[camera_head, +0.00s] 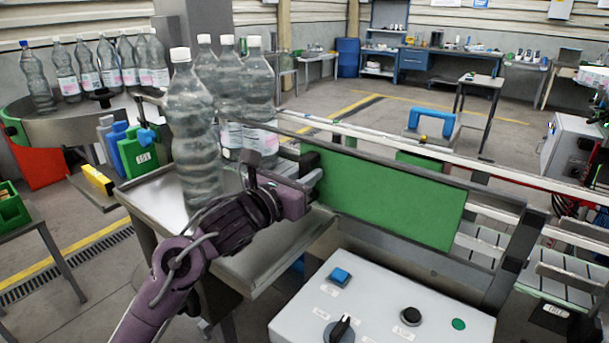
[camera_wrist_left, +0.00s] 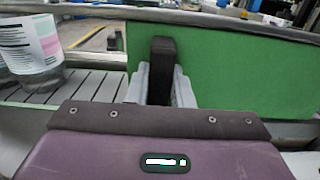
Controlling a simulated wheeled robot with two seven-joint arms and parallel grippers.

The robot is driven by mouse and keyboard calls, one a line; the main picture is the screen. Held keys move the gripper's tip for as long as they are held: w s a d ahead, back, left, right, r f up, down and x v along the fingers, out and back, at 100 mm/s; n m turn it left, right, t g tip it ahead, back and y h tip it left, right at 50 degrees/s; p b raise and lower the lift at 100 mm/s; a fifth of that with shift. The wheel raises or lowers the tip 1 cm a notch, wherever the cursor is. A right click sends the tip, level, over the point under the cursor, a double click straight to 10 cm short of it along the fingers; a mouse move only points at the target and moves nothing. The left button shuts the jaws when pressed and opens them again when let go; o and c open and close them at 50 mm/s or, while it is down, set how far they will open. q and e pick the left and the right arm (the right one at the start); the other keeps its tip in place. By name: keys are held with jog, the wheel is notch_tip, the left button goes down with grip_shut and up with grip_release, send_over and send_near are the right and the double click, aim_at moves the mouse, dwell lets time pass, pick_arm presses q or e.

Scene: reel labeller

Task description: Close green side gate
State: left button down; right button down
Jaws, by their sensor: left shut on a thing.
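The green side gate (camera_head: 390,199) is a flat green panel along the near side of the conveyor in the head view. It also fills much of the left wrist view (camera_wrist_left: 240,72). My left gripper (camera_head: 310,180) is at the gate's left end. In the left wrist view its fingers (camera_wrist_left: 162,85) are shut on the dark upright handle (camera_wrist_left: 162,60) of the gate. Whether the gate is fully against its frame cannot be told. My right gripper is not in view.
Several clear bottles (camera_head: 190,120) stand on the metal table and conveyor left of the gate. A control box (camera_head: 380,305) with buttons and a knob stands in front of the gate. A dark frame post (camera_head: 515,262) is at right.

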pick_arm(q)
jog(key=w+a, duration=0.1)
jog(key=a, duration=0.1)
jog(key=w+a+b, duration=0.1)
jog(key=w+a, duration=0.1)
jog(key=shift+s, duration=0.1)
jog(key=c, duration=1.3)
grip_release()
jog(key=shift+s+a, duration=0.2)
jog(key=shift+s, duration=0.05)
jog(key=b+v, duration=0.2)
jog(key=v, duration=0.4)
jog(key=shift+s+a, duration=0.15)
jog(key=shift+a, duration=0.05)
jog(key=shift+s+a, duration=0.15)
jog(key=shift+s, duration=0.2)
